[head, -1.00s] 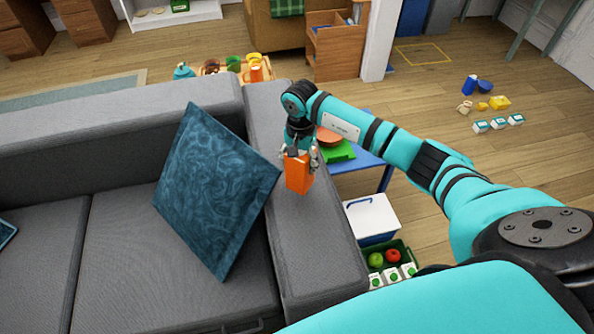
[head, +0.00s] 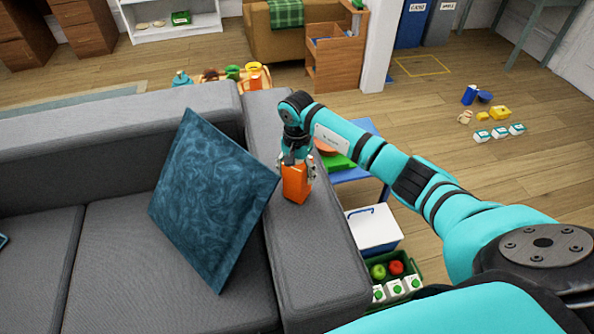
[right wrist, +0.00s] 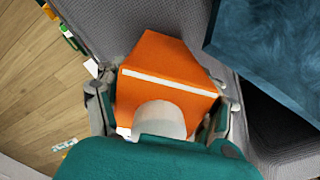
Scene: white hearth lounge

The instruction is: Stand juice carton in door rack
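The orange juice carton (head: 296,184) is at the grey sofa's armrest, between the fingers of my right gripper (head: 296,166). In the right wrist view the carton (right wrist: 165,72) fills the middle, with a white stripe and a pale round part towards the palm. The right gripper's fingers (right wrist: 165,112) lie close along both its sides and appear shut on it. I cannot tell whether its base touches the armrest. My left gripper is out of view. No door rack can be made out.
A blue patterned cushion (head: 212,200) leans on the sofa (head: 150,290) left of the gripper. Beyond the armrest are a blue table (head: 362,128), a white cooler box (head: 372,232) and a green crate (head: 418,272). Small items (head: 500,132) lie on the right floor.

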